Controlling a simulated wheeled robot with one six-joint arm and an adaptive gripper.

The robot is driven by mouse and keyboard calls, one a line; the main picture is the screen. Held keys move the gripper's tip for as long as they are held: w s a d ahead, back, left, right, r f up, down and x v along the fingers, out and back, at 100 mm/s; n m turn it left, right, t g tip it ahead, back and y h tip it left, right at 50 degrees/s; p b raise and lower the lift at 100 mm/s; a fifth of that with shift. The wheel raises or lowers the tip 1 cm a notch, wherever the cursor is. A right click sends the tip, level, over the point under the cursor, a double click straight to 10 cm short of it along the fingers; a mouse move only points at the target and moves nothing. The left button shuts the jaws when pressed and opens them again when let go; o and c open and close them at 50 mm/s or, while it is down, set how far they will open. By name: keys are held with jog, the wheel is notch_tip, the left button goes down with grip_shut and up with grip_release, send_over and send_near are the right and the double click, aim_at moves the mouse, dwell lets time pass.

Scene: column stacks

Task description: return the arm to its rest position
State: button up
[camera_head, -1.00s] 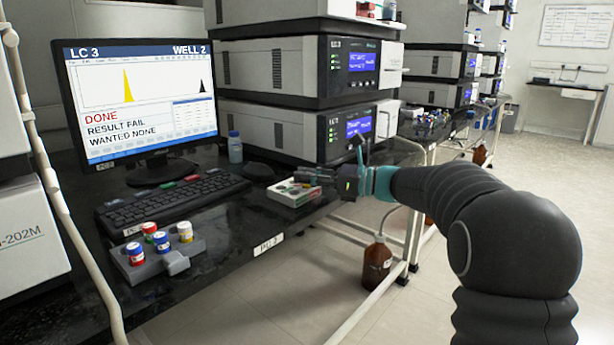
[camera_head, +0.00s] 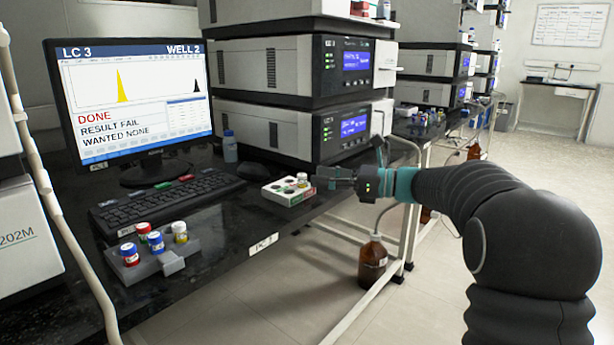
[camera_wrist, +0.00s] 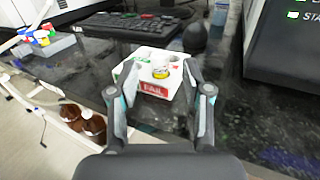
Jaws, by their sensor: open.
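My gripper (camera_head: 322,176) is open and empty. It is just to the right of a white box (camera_head: 281,197) on the black bench in the head view. In the wrist view (camera_wrist: 160,84) its two fingers are spread in front of and to both sides of the box (camera_wrist: 130,76), whose red front label reads FAIL. A small vial with a yellow band (camera_head: 302,180) stands upright at the box's top; it also shows between the fingers in the wrist view (camera_wrist: 161,73). I cannot tell from these frames whether a finger touches the box.
A grey rack (camera_head: 152,266) with several capped vials, a keyboard (camera_head: 165,200) and a monitor (camera_head: 135,100) stand to the left. Stacked instruments (camera_head: 290,125) rise behind the box. A brown bottle (camera_head: 372,262) stands below the bench edge. The floor at right is open.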

jog(key=v, duration=0.6)
jog(key=s+a+f+n+g+h+p, duration=0.1)
jog(key=s+f+n+h, duration=0.25)
jog(key=s, duration=0.55)
jog(key=s+a+f+n+g+h+p, duration=0.15)
jog(key=s+n+h, duration=0.3)
jog(key=s, duration=0.45)
jog(key=s+d+f+n+t+h, duration=0.2)
jog(key=s+d+f+n+h, duration=0.2)
jog(key=s, duration=0.4)
jog(key=s+d+f+n+t+h, duration=0.2)
jog(key=s+d+f+n+h, duration=0.2)
jog(key=s+n, duration=0.4)
jog(key=shift+s+d+n+h+p, duration=0.35)
jog(key=shift+s+d+h, duration=0.4)
jog(key=shift+d, duration=0.65)
jog(key=shift+w, duration=0.1)
